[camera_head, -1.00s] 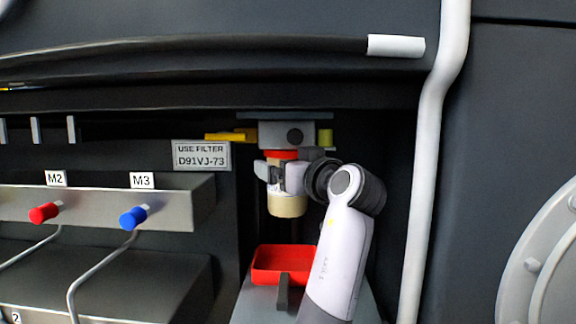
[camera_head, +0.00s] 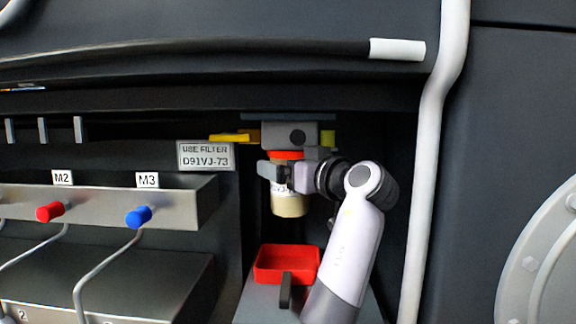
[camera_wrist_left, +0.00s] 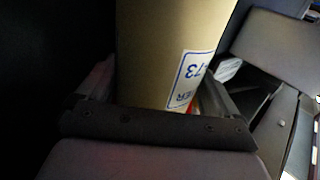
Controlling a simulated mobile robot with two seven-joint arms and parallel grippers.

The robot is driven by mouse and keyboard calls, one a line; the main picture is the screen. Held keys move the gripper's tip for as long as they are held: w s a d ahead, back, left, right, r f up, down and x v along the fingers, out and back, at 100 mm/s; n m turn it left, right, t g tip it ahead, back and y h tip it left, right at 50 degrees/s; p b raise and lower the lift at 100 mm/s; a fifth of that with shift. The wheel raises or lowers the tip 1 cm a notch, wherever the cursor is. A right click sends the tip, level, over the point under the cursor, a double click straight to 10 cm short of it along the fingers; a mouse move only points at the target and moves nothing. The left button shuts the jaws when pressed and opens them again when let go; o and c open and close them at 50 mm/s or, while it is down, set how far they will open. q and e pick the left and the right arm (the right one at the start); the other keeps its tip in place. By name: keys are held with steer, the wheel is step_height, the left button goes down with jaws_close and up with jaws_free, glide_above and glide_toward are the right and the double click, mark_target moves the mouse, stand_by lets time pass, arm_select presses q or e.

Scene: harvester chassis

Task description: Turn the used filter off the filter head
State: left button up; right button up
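The used filter (camera_head: 289,205), a tan canister with a red band at its top and a pale label, hangs upright under the grey filter head (camera_head: 278,135). My left gripper (camera_head: 284,172) reaches in from the right, its fingers on either side of the filter's upper part, and appears shut on it. In the left wrist view the filter (camera_wrist_left: 155,50) fills the space between the two fingers, and part of its label, ending in "73", shows. Whether the filter's top still touches the head is hard to tell. My right gripper is not in view.
A red tray (camera_head: 262,270) stands below the filter on a grey ledge. A yellow lever (camera_head: 230,138) sticks out left of the head, above a "USE FILTER D91VJ-73" sign (camera_head: 206,156). Red (camera_head: 49,212) and blue (camera_head: 138,217) fittings are left. A pale pipe (camera_head: 428,160) runs down the right.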

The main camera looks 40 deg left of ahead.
arm_select(q)
steer(key=shift+w+a+r, duration=0.1)
steer(key=shift+w+r, duration=0.05)
steer(key=shift+r, duration=0.1)
steer(key=c, duration=0.5)
steer(key=shift+w, duration=0.15)
steer(key=shift+c, duration=1.1)
steer(key=shift+f+m+t+b, duration=0.15)
steer(key=shift+m+t+b, duration=0.2)
steer(key=shift+m+t, duration=0.05)
steer(key=shift+m+t+h, duration=0.4)
steer(key=shift+t, duration=0.2)
steer(key=shift+c, duration=1.4)
steer(key=m+t+h, duration=0.2)
steer(key=t, duration=0.1)
steer(key=shift+b, duration=0.3)
steer(key=m+t+h+p, duration=0.1)
steer(key=m+t+h, duration=0.1)
steer(key=t, duration=0.1)
steer(key=shift+a+m+h, duration=0.1)
steer(key=shift+m+h, duration=0.2)
steer(key=shift+h, duration=0.1)
steer(key=shift+m+t+h, duration=0.4)
steer(key=shift+m+h, duration=0.2)
steer(key=shift+a+f+m+t+h, duration=0.1)
steer(key=shift+m+t+h, duration=0.55)
steer(key=shift+m+h, duration=0.65)
steer(key=shift+f+m+t+h, duration=0.1)
steer(key=shift+m+t+h, duration=0.65)
steer(key=shift+h, duration=1.05)
